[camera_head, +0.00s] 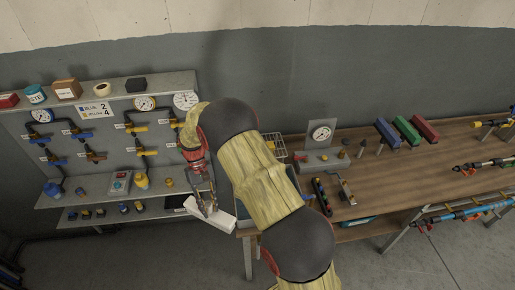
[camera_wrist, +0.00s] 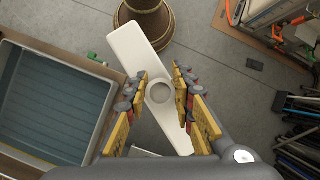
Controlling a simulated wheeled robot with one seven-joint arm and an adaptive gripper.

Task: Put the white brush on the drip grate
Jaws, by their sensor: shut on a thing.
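My gripper (camera_wrist: 160,90) is shut on the white brush (camera_wrist: 145,50), a long white block with a round recess in its middle. The brush slants from upper left to lower right between the yellow-padded fingers, over the floor. In the head view the brush (camera_head: 210,214) hangs tilted below my gripper (camera_head: 206,208), in front of the shelf unit and left of the table. I cannot identify the drip grate for certain. A ridged blue-grey tray (camera_wrist: 14,150) with a raised rim lies left of the brush in the wrist view; my arm partly hides that area in the head view.
A wooden bench (camera_head: 385,160) on the right holds a gauge stand (camera_head: 321,133), colored blocks and pipe assemblies. A shelf unit (camera_head: 90,190) with valves and gauges stands left. A brown round object (camera_wrist: 147,18) stands beyond the brush. The front floor is clear.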

